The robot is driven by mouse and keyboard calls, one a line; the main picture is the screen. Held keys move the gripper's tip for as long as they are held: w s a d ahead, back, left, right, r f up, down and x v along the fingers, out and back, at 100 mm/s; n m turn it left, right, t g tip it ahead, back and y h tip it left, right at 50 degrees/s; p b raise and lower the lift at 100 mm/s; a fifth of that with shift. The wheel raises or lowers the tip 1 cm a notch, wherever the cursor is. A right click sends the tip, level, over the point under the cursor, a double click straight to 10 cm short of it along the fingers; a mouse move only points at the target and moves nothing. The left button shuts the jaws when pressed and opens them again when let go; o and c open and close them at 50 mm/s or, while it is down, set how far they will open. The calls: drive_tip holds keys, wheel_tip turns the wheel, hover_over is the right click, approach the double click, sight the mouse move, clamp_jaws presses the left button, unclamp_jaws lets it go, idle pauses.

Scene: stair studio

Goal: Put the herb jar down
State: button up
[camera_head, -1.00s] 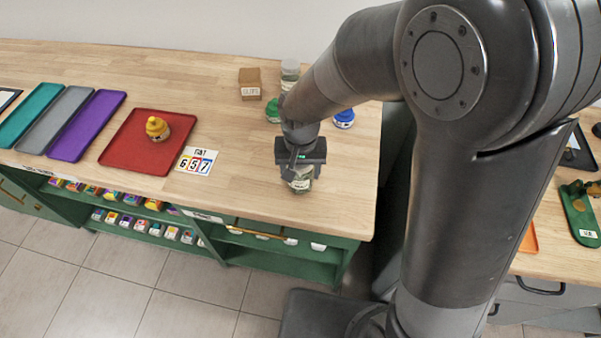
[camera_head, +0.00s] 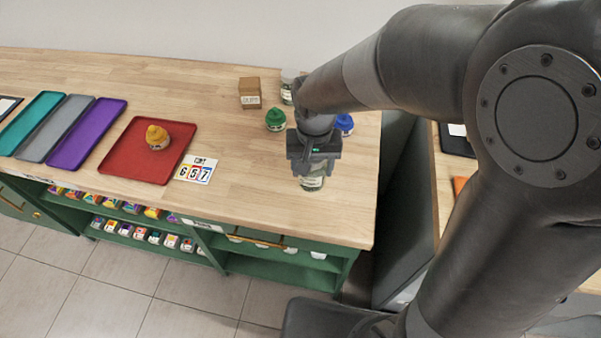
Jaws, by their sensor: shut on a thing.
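The herb jar (camera_head: 312,181) is a small glass jar with a pale label and greenish contents, upright below my gripper near the front right of the wooden counter (camera_head: 245,205). My gripper (camera_head: 312,167) points down and is shut on the jar's upper part, hiding its top. I cannot tell whether the jar's base touches the counter.
A green pot (camera_head: 275,120), a blue pot (camera_head: 344,122), a cardboard box (camera_head: 250,93) and another glass jar (camera_head: 287,90) stand behind my gripper. A red tray (camera_head: 120,165) holds a yellow pot (camera_head: 157,138). A number card (camera_head: 196,170) lies beside it. Counter left of the jar is clear.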

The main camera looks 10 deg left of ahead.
drive_tip(key=d+r, duration=0.5)
drive_tip(key=d, duration=0.4)
drive_tip(key=w+d, duration=0.4)
drive_tip(key=w, duration=0.6)
drive_tip(key=w+d, duration=0.4)
drive_tip(key=w, duration=0.5)
drive_tip(key=w+d, duration=0.5)
drive_tip(key=w, duration=0.5)
drive_tip(key=shift+n, duration=0.3)
drive_tip(key=shift+w+a+f, duration=0.8)
drive_tip(key=shift+a+f, duration=0.9)
drive_tip(key=shift+a, duration=0.1)
drive_tip(key=shift+w+a+f, duration=0.85)
drive_tip(key=shift+a+f, duration=0.9)
drive_tip(key=shift+a, duration=0.05)
drive_tip(key=shift+w+a+f, duration=0.8)
drive_tip(key=shift+a+f, duration=0.9)
drive_tip(key=shift+a, duration=0.1)
drive_tip(key=shift+f, duration=0.15)
drive_tip(key=o, duration=1.1)
drive_tip(key=shift+o, duration=0.2)
